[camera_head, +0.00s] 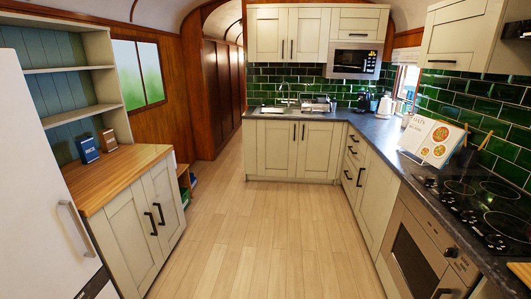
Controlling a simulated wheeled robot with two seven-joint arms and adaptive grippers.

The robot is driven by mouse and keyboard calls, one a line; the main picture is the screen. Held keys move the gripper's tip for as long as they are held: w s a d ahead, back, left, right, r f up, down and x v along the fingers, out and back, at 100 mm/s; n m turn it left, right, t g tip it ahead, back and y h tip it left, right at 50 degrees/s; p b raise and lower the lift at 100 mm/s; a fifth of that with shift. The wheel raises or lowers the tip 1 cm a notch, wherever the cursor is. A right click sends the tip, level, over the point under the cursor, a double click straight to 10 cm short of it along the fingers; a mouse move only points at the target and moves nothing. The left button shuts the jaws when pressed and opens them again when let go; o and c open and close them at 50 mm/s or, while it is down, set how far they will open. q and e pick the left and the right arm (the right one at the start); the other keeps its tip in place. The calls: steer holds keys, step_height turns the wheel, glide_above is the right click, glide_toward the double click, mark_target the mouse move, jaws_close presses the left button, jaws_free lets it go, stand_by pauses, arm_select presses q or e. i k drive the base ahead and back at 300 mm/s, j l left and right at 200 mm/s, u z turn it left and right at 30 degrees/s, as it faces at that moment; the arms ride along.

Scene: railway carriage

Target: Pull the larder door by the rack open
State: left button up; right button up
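A cream cupboard stands on the left under a wooden worktop (118,176), with open shelves above it. It has two shut doors with dark upright handles side by side at their meeting edges: the near door (129,240) and the far door (168,195). The far door is beside a low wooden rack (184,173) on the floor, which holds dark and green items too small to tell. I take this cupboard as the larder, though no label shows. Neither of my grippers is in view.
A white fridge (35,180) with a long handle stands near left, in front of the cupboard. The wooden floor (235,240) is clear in the middle. Counter units with an oven (415,250) line the right. Sink cupboards (290,150) close the back; a passage opens at back left.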

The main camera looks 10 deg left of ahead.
mark_target(160, 184)
steer(key=i, duration=0.8)
steer(key=i+l+u, duration=0.15)
steer(key=i, duration=0.65)
steer(key=i+l+u, duration=0.1)
steer(key=i+u, duration=0.3)
steer(key=i+l+u, duration=0.2)
steer(key=i+u, duration=0.15)
steer(key=i+l+u, duration=1)
steer(key=l, duration=0.15)
steer(key=l+u, duration=0.15)
steer(key=l, duration=0.25)
steer(key=i, duration=0.05)
